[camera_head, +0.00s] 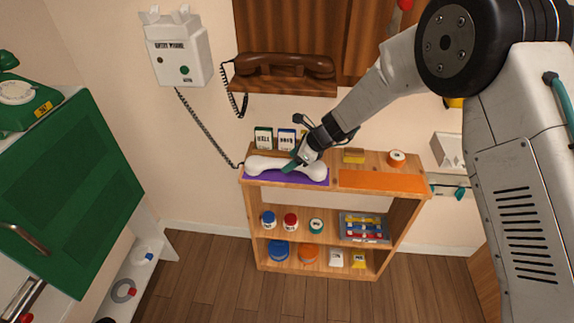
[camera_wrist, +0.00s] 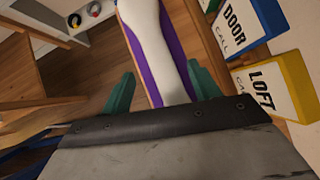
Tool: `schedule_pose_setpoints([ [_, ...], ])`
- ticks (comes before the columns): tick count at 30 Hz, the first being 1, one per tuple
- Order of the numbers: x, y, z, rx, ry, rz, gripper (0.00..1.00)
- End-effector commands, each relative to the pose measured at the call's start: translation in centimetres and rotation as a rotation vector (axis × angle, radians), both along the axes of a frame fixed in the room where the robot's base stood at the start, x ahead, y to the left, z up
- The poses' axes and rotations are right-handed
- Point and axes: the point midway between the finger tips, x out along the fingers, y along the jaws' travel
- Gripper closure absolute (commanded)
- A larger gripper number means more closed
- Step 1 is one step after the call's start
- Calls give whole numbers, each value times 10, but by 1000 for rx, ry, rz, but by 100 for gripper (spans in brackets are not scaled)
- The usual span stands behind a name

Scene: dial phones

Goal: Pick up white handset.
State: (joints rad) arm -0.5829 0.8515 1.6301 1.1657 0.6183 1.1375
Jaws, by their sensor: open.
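The white handset (camera_head: 264,165) lies on a purple mat (camera_head: 316,182) on top of the wooden shelf, and its coiled cord runs up to the white wall unit. My gripper (camera_head: 296,163) is at the handset's middle in the head view, hiding part of it. In the wrist view the two green fingers of my gripper (camera_wrist: 158,92) are spread apart, with the handset's white handle (camera_wrist: 152,45) running between them. I cannot tell whether a finger touches the handset.
A white wall unit (camera_head: 179,52) and a brown handset (camera_head: 283,68) are on the wall. Small signs stand behind the mat, including the LOFT sign (camera_wrist: 269,89) and DOOR sign (camera_wrist: 243,22). An orange mat (camera_head: 382,181) lies to the right, mostly bare.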

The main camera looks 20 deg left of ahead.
Motion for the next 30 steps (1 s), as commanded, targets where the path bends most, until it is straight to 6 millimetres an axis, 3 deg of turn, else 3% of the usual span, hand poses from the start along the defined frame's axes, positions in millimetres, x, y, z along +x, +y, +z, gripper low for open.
schedule_pose_setpoints([
  [11,1,32,-35,0,0,0,39],
  [18,2,34,-37,1,0,-3,39],
  [19,2,34,-37,1,0,-3,41],
  [25,2,33,-38,1,0,-4,97],
  [30,2,33,-38,1,0,-4,100],
])
